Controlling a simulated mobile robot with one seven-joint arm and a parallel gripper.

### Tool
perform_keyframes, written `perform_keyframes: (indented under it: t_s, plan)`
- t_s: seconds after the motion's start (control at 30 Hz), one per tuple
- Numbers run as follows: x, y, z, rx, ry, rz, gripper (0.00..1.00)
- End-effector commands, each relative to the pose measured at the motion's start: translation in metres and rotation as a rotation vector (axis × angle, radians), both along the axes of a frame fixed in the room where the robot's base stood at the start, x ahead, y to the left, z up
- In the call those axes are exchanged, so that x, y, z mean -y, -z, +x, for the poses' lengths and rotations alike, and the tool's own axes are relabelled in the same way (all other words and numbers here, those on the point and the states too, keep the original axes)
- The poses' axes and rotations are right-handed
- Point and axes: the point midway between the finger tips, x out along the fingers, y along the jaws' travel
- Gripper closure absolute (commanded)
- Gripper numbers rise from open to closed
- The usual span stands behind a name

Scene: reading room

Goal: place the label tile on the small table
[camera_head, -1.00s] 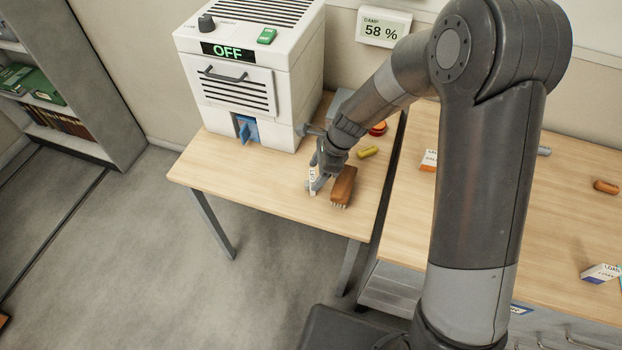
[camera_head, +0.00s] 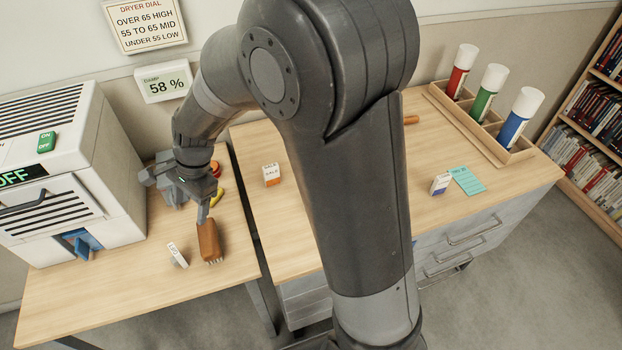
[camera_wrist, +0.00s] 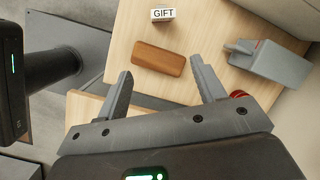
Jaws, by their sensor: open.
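The label tile (camera_head: 177,254) is a small white block standing on the small table (camera_head: 120,292), left of a brown brush (camera_head: 209,241). In the wrist view the tile (camera_wrist: 163,15) reads "GIFT" and lies beyond the brush's wooden back (camera_wrist: 158,59). My gripper (camera_wrist: 161,72) is open and empty, its two fingers spread apart with the brush and tile ahead of them. In the head view my gripper (camera_head: 203,208) is near the far end of the brush, apart from the tile; its fingers are partly hidden.
A white dryer (camera_head: 100,180) marked "OFF" stands at the left of the small table. A grey box (camera_wrist: 270,65) and a yellow item (camera_head: 217,197) lie near my gripper. A larger table (camera_head: 275,235) on the right holds blocks and coloured bottles. The small table's front is clear.

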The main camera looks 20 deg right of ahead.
Motion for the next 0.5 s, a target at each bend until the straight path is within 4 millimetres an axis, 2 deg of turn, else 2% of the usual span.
perform_keyframes:
  t_s: [0.03,0.2,0.5]
  plan:
    - [0.016,-0.019,-0.003,0.054,-0.043,-0.008,0.37]
    - [0.065,-0.066,-0.02,0.209,-0.206,-0.058,0.37]
    - [0.144,-0.128,-0.069,0.438,-0.48,-0.2,0.37]
